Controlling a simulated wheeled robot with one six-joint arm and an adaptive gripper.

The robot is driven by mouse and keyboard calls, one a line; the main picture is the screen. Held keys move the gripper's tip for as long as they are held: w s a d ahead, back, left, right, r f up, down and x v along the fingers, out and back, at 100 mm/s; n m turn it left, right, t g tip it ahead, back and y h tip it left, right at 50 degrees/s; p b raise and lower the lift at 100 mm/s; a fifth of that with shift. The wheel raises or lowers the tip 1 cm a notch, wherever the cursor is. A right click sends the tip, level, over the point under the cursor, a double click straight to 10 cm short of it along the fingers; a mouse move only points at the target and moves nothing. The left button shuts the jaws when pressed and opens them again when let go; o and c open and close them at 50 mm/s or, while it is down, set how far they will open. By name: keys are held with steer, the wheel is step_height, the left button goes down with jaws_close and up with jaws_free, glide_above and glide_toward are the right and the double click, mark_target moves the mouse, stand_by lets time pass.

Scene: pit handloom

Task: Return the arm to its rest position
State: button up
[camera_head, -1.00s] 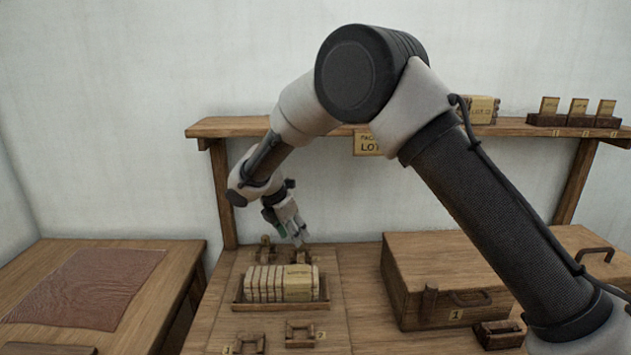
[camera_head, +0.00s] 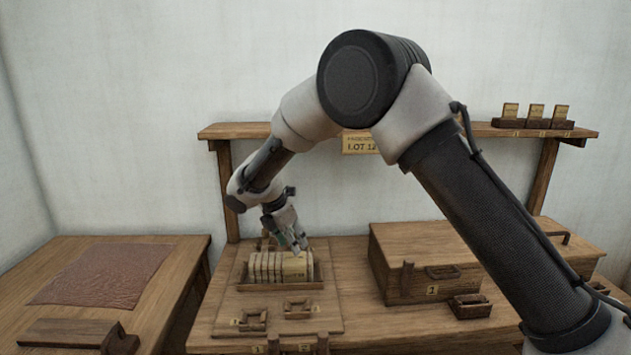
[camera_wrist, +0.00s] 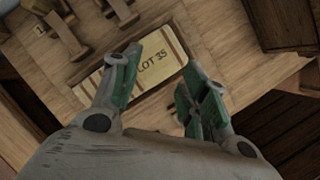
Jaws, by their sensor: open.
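My gripper (camera_head: 294,243) hangs from my bent arm over the back of the wooden table, just above a row of pale blocks (camera_head: 270,267) in a shallow wooden tray (camera_head: 296,286). In the wrist view my gripper (camera_wrist: 165,85) is open, its green-padded fingers spread apart with nothing held between them. Below and between the fingers lies a cream block labelled "LOT 35" (camera_wrist: 152,68). I cannot tell how large the gap between fingertips and block is.
A wooden chest marked 1 (camera_head: 400,290) stands right of the tray. A shelf (camera_head: 240,131) with a "LOT 12" sign (camera_head: 360,145) runs behind. Small wooden holders (camera_head: 252,319) sit in front. A side table (camera_head: 175,270) with a reddish cloth (camera_head: 105,275) is at left.

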steer(key=s+d+r+m, duration=0.35)
steer(key=d+r, duration=0.25)
steer(key=d, duration=0.3)
steer(key=s+d+r+m+y, duration=0.1)
steer(key=s+d+r+m, duration=0.1)
steer(key=d+r+m, duration=0.45)
steer(key=s+d+r+m, duration=0.2)
steer(key=d+r, duration=0.4)
steer(key=d, duration=0.5)
steer(key=s+d+r+m+y, duration=0.1)
steer(key=s+d+r+m, duration=0.1)
steer(key=s+d+m, duration=0.3)
steer(key=s+d+r+m, duration=0.2)
steer(key=s+d, duration=0.5)
steer(key=s, duration=0.1)
steer(key=s+d+m, duration=0.1)
steer(key=s+m, duration=0.1)
steer(key=s, duration=0.2)
steer(key=s+d+f+m, duration=0.1)
steer(key=s+d+m, duration=0.1)
steer(key=s, duration=0.3)
steer(key=s+d+f+m+t+y, duration=0.1)
steer(key=s+m, duration=0.3)
steer(key=shift+s+d+f, duration=0.25)
steer(key=shift+s, duration=0.1)
